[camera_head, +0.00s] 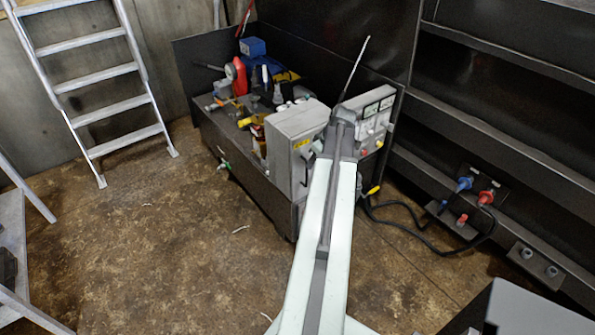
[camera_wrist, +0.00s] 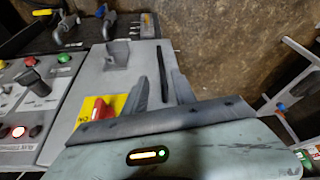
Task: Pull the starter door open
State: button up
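The grey starter cabinet (camera_head: 293,132) stands at the bench's front right, partly hidden by my arm. In the wrist view its grey face (camera_wrist: 93,68) carries a red rotary switch (camera_wrist: 99,108) on a yellow plate and a small grey bracket (camera_wrist: 117,52). A thin black upright strip (camera_wrist: 159,58) shows near the face's right edge; I cannot tell if it is a handle or a gap. My gripper (camera_wrist: 161,76) is open, one finger on each side of the strip's lower part. Contact cannot be told. The door looks shut. My fingers are hidden in the head view.
A control panel with buttons (camera_wrist: 31,105) adjoins the cabinet on the left in the wrist view. Tools clutter the dark bench (camera_head: 225,130). A black cable (camera_head: 400,222) and a socket plate (camera_head: 470,200) lie to the right. A ladder (camera_head: 100,85) stands left; the floor between is mostly clear.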

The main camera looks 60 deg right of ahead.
jog(key=b, duration=0.7)
send_over(307, 184)
jog(key=f, duration=0.7)
jog(key=shift+d, duration=0.25)
jog(key=shift+w+f, duration=0.25)
jog(key=shift+w, duration=0.05)
jog(key=shift+r, duration=0.1)
grip_shut()
